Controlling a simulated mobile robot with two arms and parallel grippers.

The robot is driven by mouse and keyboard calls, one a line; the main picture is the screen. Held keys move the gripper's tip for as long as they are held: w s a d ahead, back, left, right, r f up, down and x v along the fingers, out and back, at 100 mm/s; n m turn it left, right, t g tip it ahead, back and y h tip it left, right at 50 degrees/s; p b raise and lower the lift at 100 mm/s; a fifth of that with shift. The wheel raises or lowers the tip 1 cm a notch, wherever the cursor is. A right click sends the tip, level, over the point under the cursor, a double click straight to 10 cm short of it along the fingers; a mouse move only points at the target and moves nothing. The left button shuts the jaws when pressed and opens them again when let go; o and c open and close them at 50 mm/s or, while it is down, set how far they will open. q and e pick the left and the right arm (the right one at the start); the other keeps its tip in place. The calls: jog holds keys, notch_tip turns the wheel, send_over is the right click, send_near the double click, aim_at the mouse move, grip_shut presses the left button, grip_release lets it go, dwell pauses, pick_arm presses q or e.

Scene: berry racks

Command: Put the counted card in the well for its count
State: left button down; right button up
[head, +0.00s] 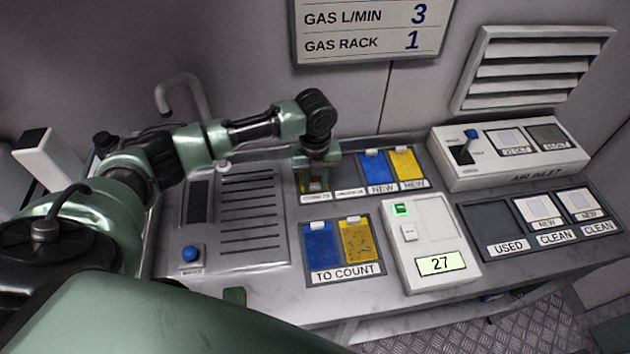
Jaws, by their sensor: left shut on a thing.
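My left gripper (316,180) points down over the counted wells at the back middle of the bench, just left of the new cards. It is shut on a card (314,186), of which only a small yellowish part shows between the fingers. The gripper hides most of the left well. Two small labels (333,194) stand at the front of these wells; their print is too small to read surely. The white counter (427,232) shows 27 on its display (441,263). I cannot tell whether the card touches the well floor. My right gripper is not in view.
The TO COUNT tray (345,271) holds a blue card (321,244) and a speckled yellow card (358,240). Blue (376,168) and yellow (406,164) NEW cards stand behind. A USED/CLEAN tray (487,226) and a lever box (492,170) are at right. A board (367,30) reads gas 3, rack 1.

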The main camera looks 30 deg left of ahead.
pick_arm(q)
jog(key=shift+f, duration=0.1)
jog(key=c, duration=1.1)
grip_release()
notch_tip(320, 180, up, 12)
jog(key=b, duration=0.1)
